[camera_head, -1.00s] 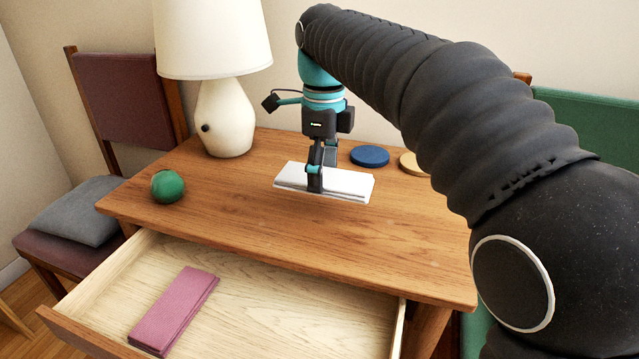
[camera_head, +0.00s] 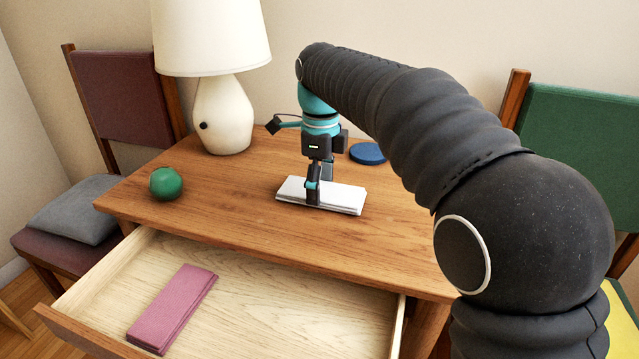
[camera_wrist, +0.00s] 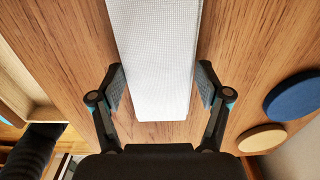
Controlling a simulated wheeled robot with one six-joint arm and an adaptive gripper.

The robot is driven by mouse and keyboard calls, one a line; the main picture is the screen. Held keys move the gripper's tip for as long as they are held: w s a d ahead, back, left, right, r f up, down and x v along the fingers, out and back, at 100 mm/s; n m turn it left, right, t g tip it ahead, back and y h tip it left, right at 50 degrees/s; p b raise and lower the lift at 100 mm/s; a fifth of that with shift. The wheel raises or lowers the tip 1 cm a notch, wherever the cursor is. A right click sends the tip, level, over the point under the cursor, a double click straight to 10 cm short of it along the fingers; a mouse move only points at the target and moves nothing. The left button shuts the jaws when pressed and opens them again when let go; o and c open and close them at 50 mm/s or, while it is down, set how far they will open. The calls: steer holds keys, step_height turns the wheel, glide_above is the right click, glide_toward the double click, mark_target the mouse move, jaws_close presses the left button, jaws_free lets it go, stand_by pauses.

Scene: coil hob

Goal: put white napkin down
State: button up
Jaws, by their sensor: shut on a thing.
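The white napkin (camera_head: 342,198) is a flat folded strip at the middle of the wooden table (camera_head: 240,225), low over the top or resting on it; I cannot tell which. My gripper (camera_head: 319,186) points down and is shut on the napkin across its width, with one finger on the near side and the other behind. In the wrist view the napkin (camera_wrist: 155,50) runs lengthwise between the two fingers of my gripper (camera_wrist: 160,84).
A green ball (camera_head: 166,183) and a lamp (camera_head: 224,115) stand on the left. A blue disc (camera_head: 367,153) lies behind the napkin; a yellow disc (camera_wrist: 262,138) shows in the wrist view. The open drawer (camera_head: 250,300) holds a pink folded cloth (camera_head: 172,310). The table front is clear.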

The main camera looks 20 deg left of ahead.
steer(key=shift+f, duration=0.15)
steer(key=o, duration=1)
steer(key=shift+r, duration=0.2)
steer(key=shift+r+p, duration=1)
steer(key=shift+r, duration=5)
steer(key=shift+d, duration=0.1)
